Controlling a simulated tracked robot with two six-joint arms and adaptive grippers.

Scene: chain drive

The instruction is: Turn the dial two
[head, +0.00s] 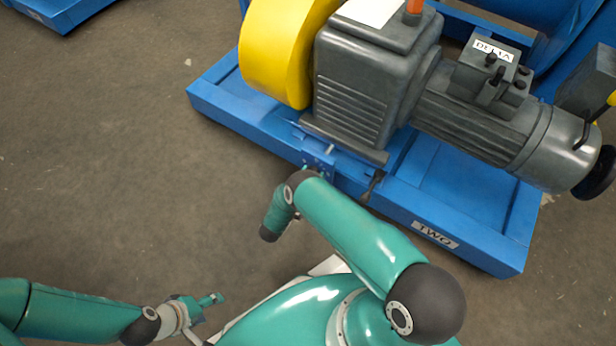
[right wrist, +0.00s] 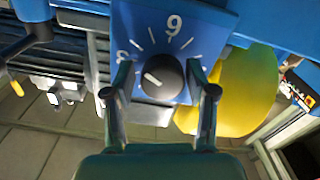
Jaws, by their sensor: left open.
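The dial is a round black knob (right wrist: 162,78) with a white mark on a blue plate (right wrist: 207,18) in the right wrist view. A 9 and white tick marks ring it; the white mark points up-left of the picture. My right gripper (right wrist: 161,72) is open, with one finger on each side of the knob and visible gaps to it. In the head view the dial and the right gripper's fingers cannot be made out. A "TWO" label (head: 435,235) is on the blue base frame (head: 480,245). My left gripper (head: 213,302) is open and empty at lower left.
A grey motor and gearbox (head: 365,85) with a yellow guard (head: 280,50) stand on the blue frame. A dark lever (head: 373,186) sticks out of its front edge. A yellow part (right wrist: 235,90) lies right of the dial in the wrist view.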

